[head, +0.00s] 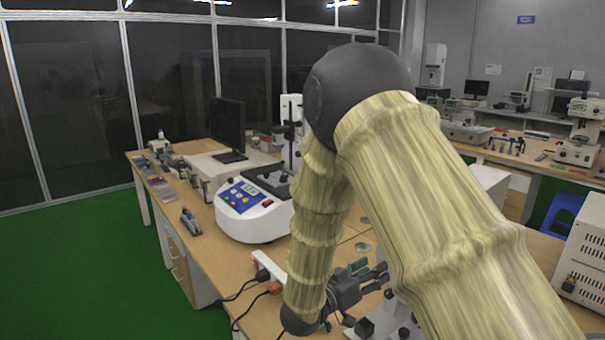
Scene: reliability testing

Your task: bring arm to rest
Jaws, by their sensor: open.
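My arm reaches from the lower right of the head view up to a dark elbow joint, then down toward the wooden bench (225,228). My gripper (382,277) is small and dark at the lower middle, low over or beside the bench, with its fingers pointing right. Its jaws are open, and I see nothing held between them. My forearm and upper arm hide part of the bench behind them. I cannot tell whether the gripper touches anything.
A white and blue machine (250,213) stands left of my forearm. A power strip (268,265) with black and orange plugs lies close to my wrist. A monitor (228,127) stands farther back. A white cabinet (585,255) is at right. Green floor (80,270) is open at left.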

